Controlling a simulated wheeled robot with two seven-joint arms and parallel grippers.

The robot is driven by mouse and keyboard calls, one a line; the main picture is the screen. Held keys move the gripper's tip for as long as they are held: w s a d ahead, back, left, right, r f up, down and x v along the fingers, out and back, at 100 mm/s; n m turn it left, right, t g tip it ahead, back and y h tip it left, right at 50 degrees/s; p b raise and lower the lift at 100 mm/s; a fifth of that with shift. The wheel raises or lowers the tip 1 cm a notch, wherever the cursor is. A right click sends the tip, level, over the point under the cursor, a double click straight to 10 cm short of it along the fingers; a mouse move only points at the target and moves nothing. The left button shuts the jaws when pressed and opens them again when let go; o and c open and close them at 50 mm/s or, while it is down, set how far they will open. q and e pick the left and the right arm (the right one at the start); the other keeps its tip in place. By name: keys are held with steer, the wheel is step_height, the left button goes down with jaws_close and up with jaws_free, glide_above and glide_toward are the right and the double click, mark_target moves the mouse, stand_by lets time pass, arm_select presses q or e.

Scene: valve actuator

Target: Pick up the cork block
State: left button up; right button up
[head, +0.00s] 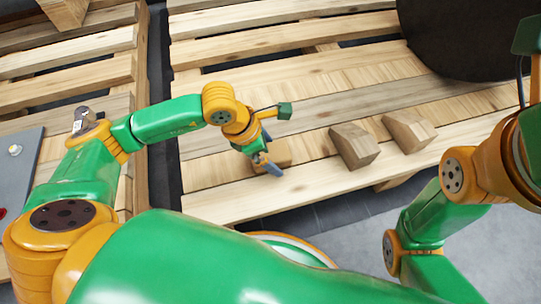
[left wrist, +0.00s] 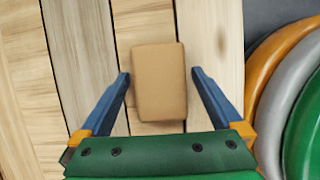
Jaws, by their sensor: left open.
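The cork block (left wrist: 158,82) is a plain tan box lying on the pallet slats. In the left wrist view it sits between the two blue fingers of my left gripper (left wrist: 160,88), with a gap on each side. The fingers are open, and neither touches the block. In the head view my left gripper (head: 266,164) points down over the block (head: 283,151), hiding much of it. The fingers' height above the slats is hard to judge. My right arm shows at the right edge of the head view, but its fingers are not visible.
Two wooden blocks (head: 355,146) (head: 410,130) stand on the pallet (head: 315,178) to the right of the gripper. A dark round object (head: 470,38) is at the back right. Another pallet (head: 75,44) and a grey panel (head: 22,170) are at the left.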

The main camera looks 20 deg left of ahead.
arm_select(q)
steer(key=shift+f+b, duration=0.3)
stand_by(0.4)
steer(key=c, duration=1.4)
